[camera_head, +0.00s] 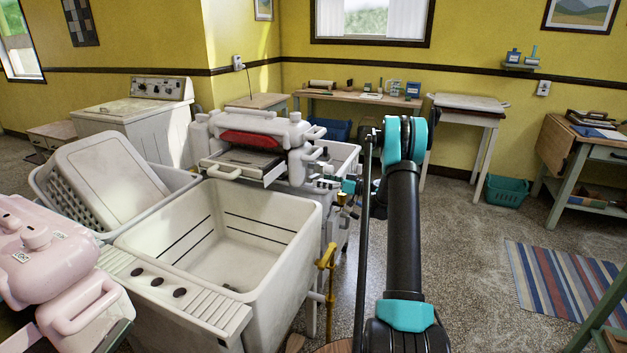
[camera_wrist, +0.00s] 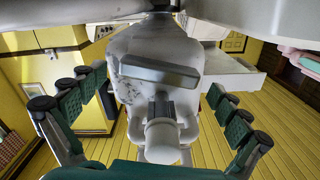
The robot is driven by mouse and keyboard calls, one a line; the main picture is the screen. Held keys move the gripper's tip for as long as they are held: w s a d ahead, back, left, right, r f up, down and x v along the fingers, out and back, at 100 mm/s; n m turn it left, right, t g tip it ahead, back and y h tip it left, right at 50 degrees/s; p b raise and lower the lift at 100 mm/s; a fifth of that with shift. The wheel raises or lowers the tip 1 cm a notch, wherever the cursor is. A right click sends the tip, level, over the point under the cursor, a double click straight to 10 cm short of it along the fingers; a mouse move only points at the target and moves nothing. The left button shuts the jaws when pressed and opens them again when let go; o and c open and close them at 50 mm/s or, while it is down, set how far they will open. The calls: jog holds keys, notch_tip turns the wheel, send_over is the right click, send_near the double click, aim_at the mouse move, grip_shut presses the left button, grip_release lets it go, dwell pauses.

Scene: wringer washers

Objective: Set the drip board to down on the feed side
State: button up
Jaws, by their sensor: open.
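The white wringer head (camera_head: 255,128) with its red roller cover (camera_head: 250,139) stands behind the white tub in the head view. A flat tray-like board with a dark inside (camera_head: 243,158), which looks like the drip board, sits below the roller; I cannot tell its tilt or its side. My gripper (camera_wrist: 150,120) is open, its green-padded fingers apart on either side of a white knob (camera_wrist: 162,140) on a short metal stem. A grey metal plate (camera_wrist: 158,73) lies above the knob in the wrist view. The fingers do not visibly touch the knob. The arm hides most of my gripper in the head view.
A white tub (camera_head: 245,240) stands in front of the wringer, with a laundry basket (camera_head: 60,205) to its left and a pink wringer head (camera_head: 50,250) at far left. A brass tap (camera_head: 326,260) is on the tub's right. Open floor (camera_head: 460,250) lies right of my arm.

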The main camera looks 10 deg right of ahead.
aim_at(313, 178)
jog(key=shift+x, duration=1.7)
jog(key=c, duration=1.5)
jog(key=shift+c, duration=0.3)
jog(key=shift+n, duration=2.9)
jog(key=o, duration=1.6)
jog(key=shift+c, duration=0.2)
